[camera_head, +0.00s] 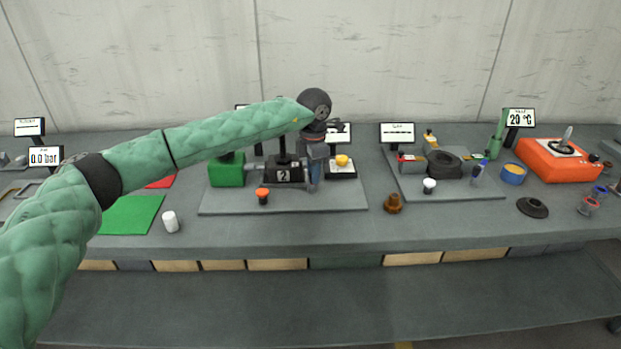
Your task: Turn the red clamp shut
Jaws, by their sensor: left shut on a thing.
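My left gripper (314,183) points down over the middle grey board (230,206), just right of a dark block with a "?" label (284,176). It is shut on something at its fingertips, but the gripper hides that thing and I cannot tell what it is. A small orange-red-topped knob (263,195) stands on the board, left of and apart from the gripper. A green block (227,172) with a dark post stands at the board's left. My right gripper is not in view.
A yellow button on a white-topped box (342,165) stands close right of the gripper. A brown knob (393,203) lies right of the board. A white cylinder (170,221) and a green mat (131,214) are at left. An orange unit (556,165) is far right.

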